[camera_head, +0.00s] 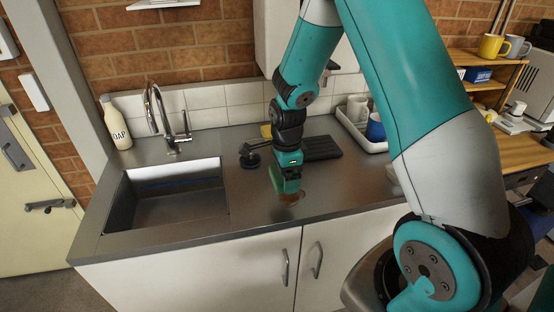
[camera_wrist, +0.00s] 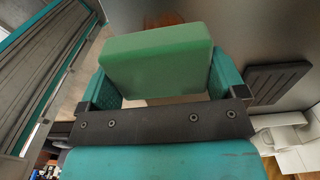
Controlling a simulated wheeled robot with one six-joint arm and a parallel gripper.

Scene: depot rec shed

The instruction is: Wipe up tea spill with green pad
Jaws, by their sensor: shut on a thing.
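My gripper (camera_head: 286,180) is shut on the green pad (camera_wrist: 158,62), which sits between its two fingers in the wrist view. In the head view the green pad (camera_head: 276,180) shows at the left of the gripper, low over the steel counter. A brownish tea spill (camera_head: 291,198) lies on the counter just below and in front of the gripper. It also shows in the wrist view (camera_wrist: 165,18) beyond the pad, partly hidden by it. I cannot tell whether the pad touches the counter.
A sink basin (camera_head: 170,199) opens to the left. A soap bottle (camera_head: 115,122) and a tap (camera_head: 160,118) stand behind it. A black ribbed mat (camera_head: 321,148) and a dark round item (camera_head: 250,157) lie behind the gripper. A white tray (camera_head: 352,130) with mugs stands back right.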

